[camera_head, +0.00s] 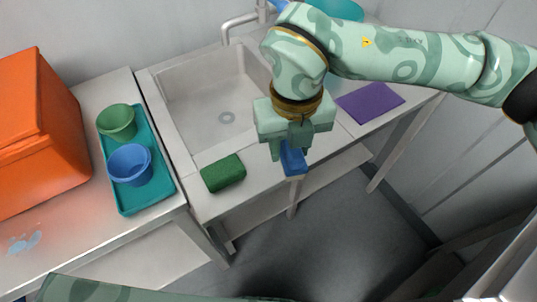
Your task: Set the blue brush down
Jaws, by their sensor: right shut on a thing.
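The blue brush (293,161) hangs between the fingers of my right gripper (290,148), which is shut on it. Its upper part is hidden by the fingers. In the head view it shows at the front edge of the sink counter (240,193), to the right of a green sponge (223,173). I cannot tell its exact height above the counter. My left gripper is not in view; only a green part of my arm shows at the bottom left.
A sink basin (205,110) with a faucet (238,22) lies behind. A purple cloth (370,102) lies to the right, with a teal bowl (337,9) at the back. A teal tray (167,184) holds a green cup (117,122) and a blue cup (130,165), beside an orange box (40,130).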

